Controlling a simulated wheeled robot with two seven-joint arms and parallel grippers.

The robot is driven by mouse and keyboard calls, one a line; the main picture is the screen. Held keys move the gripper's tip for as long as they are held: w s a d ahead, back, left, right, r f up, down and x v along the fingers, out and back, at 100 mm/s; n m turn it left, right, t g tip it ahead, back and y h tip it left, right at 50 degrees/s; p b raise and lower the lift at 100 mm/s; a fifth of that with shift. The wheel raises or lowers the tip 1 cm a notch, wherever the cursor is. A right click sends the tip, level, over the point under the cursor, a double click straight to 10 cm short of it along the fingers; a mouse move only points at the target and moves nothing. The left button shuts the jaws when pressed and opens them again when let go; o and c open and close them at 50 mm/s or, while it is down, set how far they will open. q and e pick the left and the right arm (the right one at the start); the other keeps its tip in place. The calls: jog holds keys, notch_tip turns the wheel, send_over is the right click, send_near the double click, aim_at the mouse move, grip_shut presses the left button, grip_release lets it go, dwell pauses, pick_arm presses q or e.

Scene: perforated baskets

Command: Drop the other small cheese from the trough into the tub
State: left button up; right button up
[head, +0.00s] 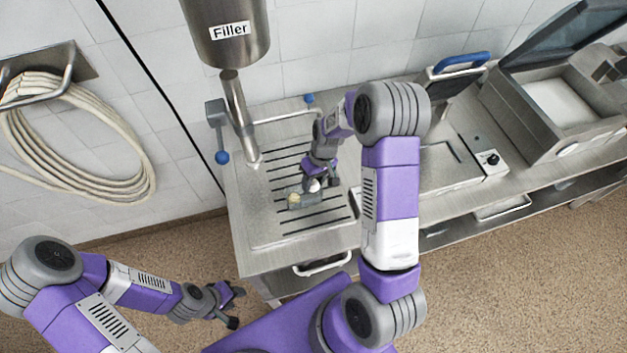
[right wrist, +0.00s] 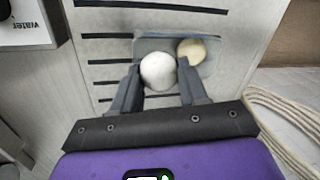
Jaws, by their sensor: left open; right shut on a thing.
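A white round cheese (right wrist: 158,71) sits between the fingertips of my right gripper (right wrist: 158,88), which is shut on it. The ball also shows small and partly covered in the head view (head: 314,185). A small grey open container (right wrist: 146,44) lies beyond the fingertips on the slotted worktop. A yellowish round cheese (right wrist: 192,51) lies in its right part. The white cheese overlaps the container's near left part in the picture; I cannot tell whether it touches it. I cannot tell whether this container is the tub or the trough. My left gripper (head: 234,308) is open and empty, low in front of the worktop.
The slotted steel worktop (head: 273,222) is clear around the container. A filler pipe (head: 240,118) stands at its back left. A blue-handled device (head: 452,85) and a lidded steel machine (head: 560,110) stand to the right. A coiled hose (head: 75,150) hangs on the left wall.

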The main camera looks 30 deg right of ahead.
jog(key=o, duration=1.1)
jog(key=shift+o, duration=0.3)
jog(key=o, duration=0.4)
jog(key=shift+a+r+p+v, duration=0.1)
jog(key=shift+a+p+v, duration=0.2)
jog(key=shift+p+v, duration=0.8)
jog(key=shift+a+r+p+v, duration=0.1)
jog(key=shift+a+p+v, duration=0.2)
jog(key=shift+p+v, duration=0.85)
jog(key=shift+a+p+v, duration=0.3)
jog(key=shift+p+v, duration=0.2)
jog(key=shift+v, duration=1.15)
